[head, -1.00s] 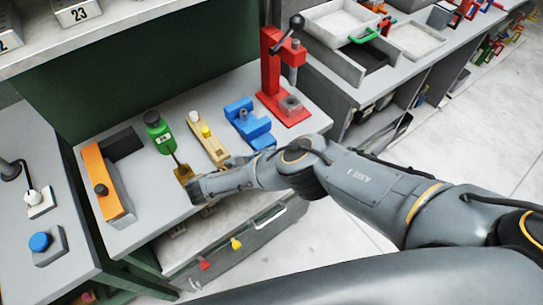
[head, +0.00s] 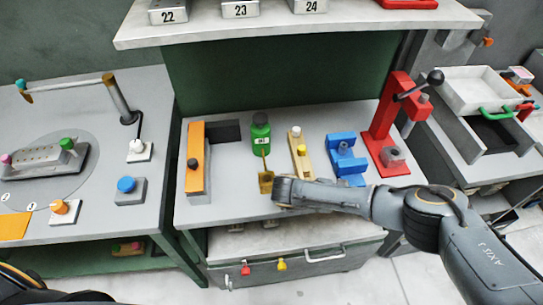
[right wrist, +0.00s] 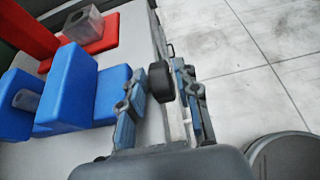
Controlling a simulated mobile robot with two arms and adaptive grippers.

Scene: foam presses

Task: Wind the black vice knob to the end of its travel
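The blue vice (head: 345,158) stands on the workbench, left of the red press, and fills the left of the right wrist view (right wrist: 75,85). A black knob (right wrist: 161,83) shows in the right wrist view, just off the vice's side near the bench edge. My right gripper (right wrist: 159,72) is open, with one finger on each side of the knob. A small gap shows on the left; on the right the finger looks close to the knob, and I cannot tell whether it touches. In the head view my arm hides the knob and fingers. My left gripper is not in view.
The red press (head: 388,135) stands right of the vice. A drawer (head: 300,262) lies below the bench; open floor shows at right.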

